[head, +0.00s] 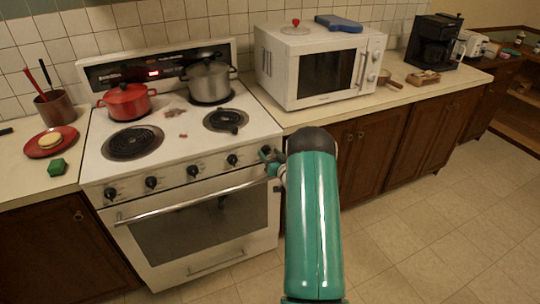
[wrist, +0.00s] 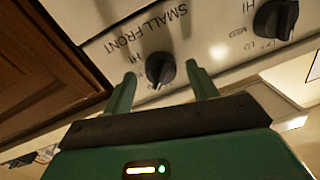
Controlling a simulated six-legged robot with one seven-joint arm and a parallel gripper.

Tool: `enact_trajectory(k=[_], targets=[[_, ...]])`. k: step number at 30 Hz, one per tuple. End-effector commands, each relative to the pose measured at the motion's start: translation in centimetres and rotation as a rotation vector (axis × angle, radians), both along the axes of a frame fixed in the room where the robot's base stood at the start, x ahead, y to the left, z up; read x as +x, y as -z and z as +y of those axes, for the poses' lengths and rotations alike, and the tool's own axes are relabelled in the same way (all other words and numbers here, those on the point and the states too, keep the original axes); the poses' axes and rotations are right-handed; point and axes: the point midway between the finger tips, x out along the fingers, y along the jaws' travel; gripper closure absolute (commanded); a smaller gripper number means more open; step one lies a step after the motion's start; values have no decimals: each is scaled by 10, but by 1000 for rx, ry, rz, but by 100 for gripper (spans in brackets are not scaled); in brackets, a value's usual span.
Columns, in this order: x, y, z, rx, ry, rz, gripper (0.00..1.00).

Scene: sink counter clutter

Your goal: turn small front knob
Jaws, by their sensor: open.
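The small front knob (wrist: 160,70) is a black dial on the white stove panel, below the printed words SMALL FRONT, which appear tilted and inverted in the wrist view. My gripper (wrist: 161,72) is open, with one green finger on each side of this knob. A gap shows between the knob and each finger, and whether the fingertips reach the panel cannot be told. In the head view my gripper (head: 270,158) is at the right end of the stove's knob row and largely hides the knob there.
A neighbouring knob (wrist: 275,18) is close by in the wrist view. Below the knob row runs the oven handle (head: 190,205). A red pot (head: 126,103) and a grey pot (head: 210,82) stand on the stove. A wooden cabinet (wrist: 45,60) borders the panel. The floor at right is clear.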

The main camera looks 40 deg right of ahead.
Motion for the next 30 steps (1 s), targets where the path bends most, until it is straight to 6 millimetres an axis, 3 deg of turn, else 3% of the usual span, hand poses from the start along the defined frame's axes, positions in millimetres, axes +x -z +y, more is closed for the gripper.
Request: enact_trajectory(k=[8, 15, 30], targets=[[3, 0, 0, 0, -1, 0, 42], [3, 0, 0, 0, -1, 0, 85], [3, 0, 1, -99, -3, 30, 86]])
